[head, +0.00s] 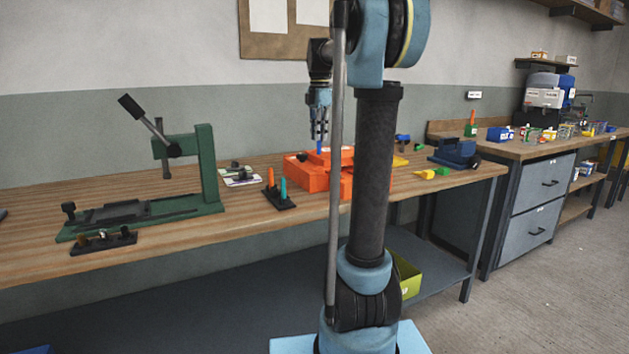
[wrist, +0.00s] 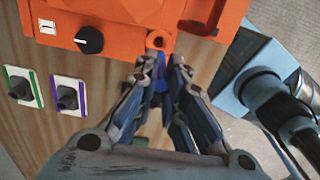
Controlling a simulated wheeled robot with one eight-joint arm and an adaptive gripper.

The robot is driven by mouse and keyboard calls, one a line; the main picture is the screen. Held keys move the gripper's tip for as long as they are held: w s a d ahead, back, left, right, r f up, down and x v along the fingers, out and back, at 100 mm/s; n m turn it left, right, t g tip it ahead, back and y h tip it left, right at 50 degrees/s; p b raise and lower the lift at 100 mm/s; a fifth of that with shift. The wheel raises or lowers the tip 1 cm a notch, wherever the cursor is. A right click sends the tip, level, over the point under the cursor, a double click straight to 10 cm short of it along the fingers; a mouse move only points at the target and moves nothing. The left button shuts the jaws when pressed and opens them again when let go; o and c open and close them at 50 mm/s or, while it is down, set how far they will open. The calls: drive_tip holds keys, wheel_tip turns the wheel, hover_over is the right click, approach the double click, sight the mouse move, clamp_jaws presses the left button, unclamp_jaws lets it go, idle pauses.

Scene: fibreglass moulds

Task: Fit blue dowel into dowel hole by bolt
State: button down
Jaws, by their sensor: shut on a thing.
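My gripper (head: 319,133) is shut on the blue dowel (head: 319,146), which points down near the orange mould (head: 312,180). In the wrist view, the gripper fingers (wrist: 161,66) are on either side of the blue dowel (wrist: 160,82). Just beyond the fingertips is a small orange lug with a round dowel hole (wrist: 157,41) at the edge of the mould (wrist: 120,12). A black round bolt knob (wrist: 89,40) is to the left of that hole. The dowel appears apart from the hole; the fingers partly hide it.
A black rack (head: 280,202) with orange and teal pegs stands in front of the mould. A green lever press (head: 205,170) is at the left. In the wrist view, two labelled plates with dark knobs (wrist: 68,96) lie at the left. A blue vise (head: 455,153) is at the right.

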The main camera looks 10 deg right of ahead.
sight(319, 146)
drive_tip(key=shift+w+f, duration=0.15)
drive_tip(key=shift+f, duration=0.1)
wheel_tip(319, 146, down, 5)
drive_tip(key=shift+w+r, duration=0.1)
drive_tip(key=shift+w, duration=0.05)
drive_tip(key=shift+f, duration=2.35)
drive_tip(key=shift+f, duration=0.1)
drive_tip(key=c, duration=1.7)
unclamp_jaws()
wheel_tip(319, 146, up, 12)
drive_tip(key=shift+r, duration=0.1)
